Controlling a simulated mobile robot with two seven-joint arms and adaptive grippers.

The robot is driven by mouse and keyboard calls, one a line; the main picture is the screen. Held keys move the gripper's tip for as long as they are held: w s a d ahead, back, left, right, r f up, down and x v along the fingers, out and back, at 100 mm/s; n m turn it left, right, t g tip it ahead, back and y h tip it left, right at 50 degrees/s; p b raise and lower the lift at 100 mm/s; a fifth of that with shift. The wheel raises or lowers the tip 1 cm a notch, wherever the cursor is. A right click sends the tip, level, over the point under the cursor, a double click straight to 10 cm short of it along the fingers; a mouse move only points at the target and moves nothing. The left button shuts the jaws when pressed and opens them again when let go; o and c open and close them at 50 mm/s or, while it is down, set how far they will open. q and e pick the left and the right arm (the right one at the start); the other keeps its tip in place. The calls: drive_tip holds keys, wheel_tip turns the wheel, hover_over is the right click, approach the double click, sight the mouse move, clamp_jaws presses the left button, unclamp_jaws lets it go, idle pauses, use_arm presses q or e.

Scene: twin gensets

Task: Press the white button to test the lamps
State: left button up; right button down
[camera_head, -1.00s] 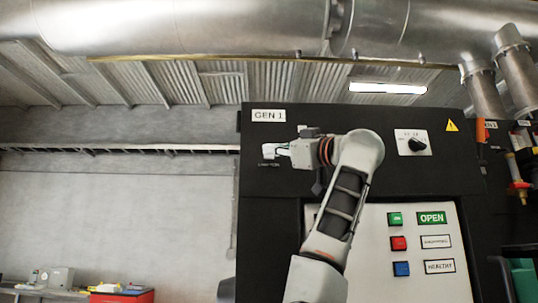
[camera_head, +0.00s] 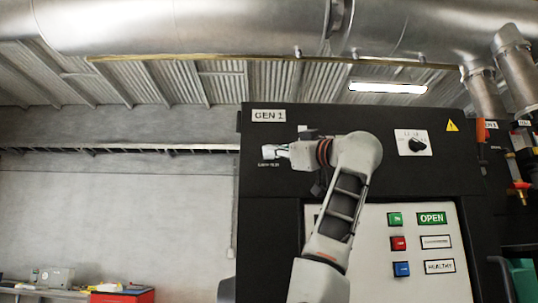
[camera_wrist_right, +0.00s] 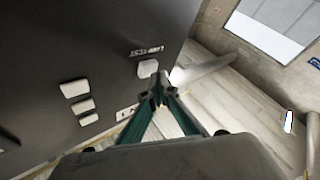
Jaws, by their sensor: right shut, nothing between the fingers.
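The white lamp test button (camera_head: 267,152) sits on the upper left of the dark GEN 1 panel. In the right wrist view it is a white rounded square (camera_wrist_right: 148,67) beside its "LAMP TEST" lettering. My right gripper (camera_head: 280,152) is shut and empty, with its fingertips at the right side of the button in the head view. In the wrist view the closed green fingertips (camera_wrist_right: 159,86) lie just beside the button's edge. I cannot tell whether they touch it. My left gripper is not in view.
The panel (camera_head: 470,155) carries a black rotary switch (camera_head: 416,144), and green (camera_head: 395,219), red (camera_head: 398,243) and blue (camera_head: 401,269) buttons lower down. Large pipes (camera_head: 200,25) run overhead. Left of the panel is open room before a grey wall (camera_head: 120,220).

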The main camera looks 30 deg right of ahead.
drive_tip(key=shift+w+d, duration=0.3)
drive_tip(key=shift+w, duration=0.1)
idle(0.6)
idle(0.4)
drive_tip(key=shift+s+a+b, duration=0.45)
drive_tip(key=shift+s+a, duration=0.05)
drive_tip(key=shift+s, duration=0.25)
drive_tip(key=s+a, duration=0.1)
drive_tip(key=s+b, duration=0.1)
drive_tip(key=s, duration=0.1)
drive_tip(key=s+a+b, duration=0.1)
drive_tip(key=shift+s+a, duration=0.15)
drive_tip(key=shift+a, duration=0.15)
idle(0.8)
